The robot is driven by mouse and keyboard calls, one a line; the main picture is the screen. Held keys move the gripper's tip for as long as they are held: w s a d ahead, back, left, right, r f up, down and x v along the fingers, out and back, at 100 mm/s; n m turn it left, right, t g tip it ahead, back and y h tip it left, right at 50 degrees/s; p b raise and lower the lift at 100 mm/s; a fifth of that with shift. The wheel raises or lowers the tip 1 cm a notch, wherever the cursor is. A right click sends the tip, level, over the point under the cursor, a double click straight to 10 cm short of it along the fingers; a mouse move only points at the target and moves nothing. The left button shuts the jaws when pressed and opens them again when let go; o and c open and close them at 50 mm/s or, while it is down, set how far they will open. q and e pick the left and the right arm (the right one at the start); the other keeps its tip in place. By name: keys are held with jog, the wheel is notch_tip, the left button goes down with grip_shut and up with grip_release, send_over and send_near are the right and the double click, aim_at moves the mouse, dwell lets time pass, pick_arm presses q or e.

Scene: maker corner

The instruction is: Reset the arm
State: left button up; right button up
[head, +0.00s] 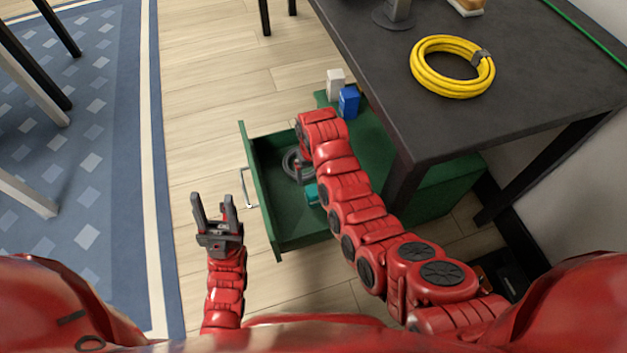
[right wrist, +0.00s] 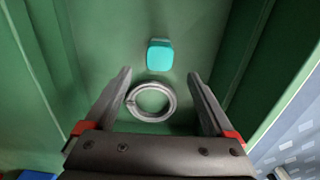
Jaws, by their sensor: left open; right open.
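My right arm reaches forward over the open green drawer (head: 262,190) under the dark table. My right gripper (right wrist: 160,92) is open and points down into the drawer. In the right wrist view a grey ring (right wrist: 151,101) lies on the drawer floor, seen between the fingers; nothing is held. A teal block (right wrist: 160,55) lies beyond the ring. In the head view the ring (head: 290,163) and the teal block (head: 312,194) are partly hidden by my right arm. My left gripper (head: 214,207) is open and empty, left of the drawer over the wood floor.
The dark table (head: 375,45) stands above the green cabinet, its leg close to my right arm. A coiled yellow cable (head: 420,78) lies on it. A white item (head: 335,83) and a blue item (head: 349,102) stand on the cabinet top. Floor left of the drawer is clear.

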notch_tip(320, 180, up, 2)
jog(key=shift+r, duration=0.25)
dwell(0.4)
